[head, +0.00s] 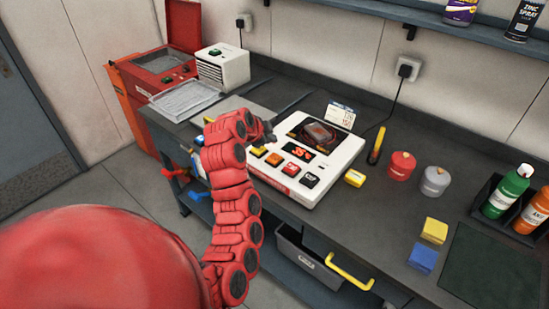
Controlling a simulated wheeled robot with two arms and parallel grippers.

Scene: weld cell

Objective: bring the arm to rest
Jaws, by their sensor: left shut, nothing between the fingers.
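My left arm, red and made of several jointed segments, rises from the bottom of the head view and bends over the bench's front edge. My left gripper (269,131) is small and dark at the arm's far end. It is shut and holds nothing. It is at the left edge of a white device (337,168) with a red display and coloured buttons; I cannot tell whether it touches the device. My right gripper is not in view.
A drawer with yellow handle (349,272) is below.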

